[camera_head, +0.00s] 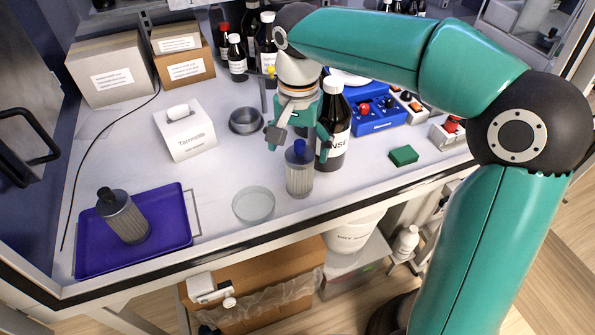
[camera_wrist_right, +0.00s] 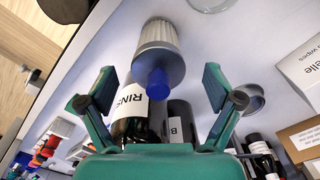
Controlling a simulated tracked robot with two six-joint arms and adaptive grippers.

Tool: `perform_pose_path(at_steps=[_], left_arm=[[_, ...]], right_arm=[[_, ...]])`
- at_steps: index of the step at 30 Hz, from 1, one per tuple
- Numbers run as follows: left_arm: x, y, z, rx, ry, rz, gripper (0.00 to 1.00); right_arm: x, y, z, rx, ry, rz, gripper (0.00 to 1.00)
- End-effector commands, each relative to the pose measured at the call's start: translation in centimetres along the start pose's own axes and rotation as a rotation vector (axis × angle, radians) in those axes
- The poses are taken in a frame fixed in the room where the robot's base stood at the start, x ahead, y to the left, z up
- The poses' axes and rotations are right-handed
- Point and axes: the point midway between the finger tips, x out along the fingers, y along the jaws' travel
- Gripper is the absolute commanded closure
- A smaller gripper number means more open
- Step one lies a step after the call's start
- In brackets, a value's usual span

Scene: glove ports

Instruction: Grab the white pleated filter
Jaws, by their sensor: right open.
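The white pleated filter (camera_head: 299,178) stands upright on the bench with a grey top and a blue nub. In the right wrist view the filter (camera_wrist_right: 158,42) lies ahead of my fingers, its blue nub pointing toward the camera. My right gripper (camera_head: 298,143) is open just above the filter. In the wrist view its fingers (camera_wrist_right: 158,88) are spread to either side of the blue nub and hold nothing. Whether a finger touches the nub cannot be told. My left gripper is not in view.
A dark RINSE bottle (camera_head: 332,135) stands close behind the filter, by a finger. A glass dish (camera_head: 254,206) sits at its left front. A grey pleated filter (camera_head: 123,217) stands on a blue tray (camera_head: 172,206). A wipes box (camera_head: 186,133) and green block (camera_head: 404,155) are nearby.

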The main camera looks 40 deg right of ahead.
Motion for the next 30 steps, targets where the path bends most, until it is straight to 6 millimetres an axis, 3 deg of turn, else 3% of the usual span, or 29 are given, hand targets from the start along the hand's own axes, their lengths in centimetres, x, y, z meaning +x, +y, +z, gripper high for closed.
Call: perform_pose_path(at_steps=[12, 20, 30], left_arm=[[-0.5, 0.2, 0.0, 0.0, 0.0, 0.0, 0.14], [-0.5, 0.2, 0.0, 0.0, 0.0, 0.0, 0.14], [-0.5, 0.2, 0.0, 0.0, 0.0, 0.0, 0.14]], right_arm=[[4.8, 0.2, -0.5, 0.0, 0.0, 0.002, 0.09], [5.1, 0.2, -0.5, 0.0, 0.0, 0.001, 0.09], [5.0, 0.1, -0.5, 0.0, 0.0, 0.0, 0.66]])
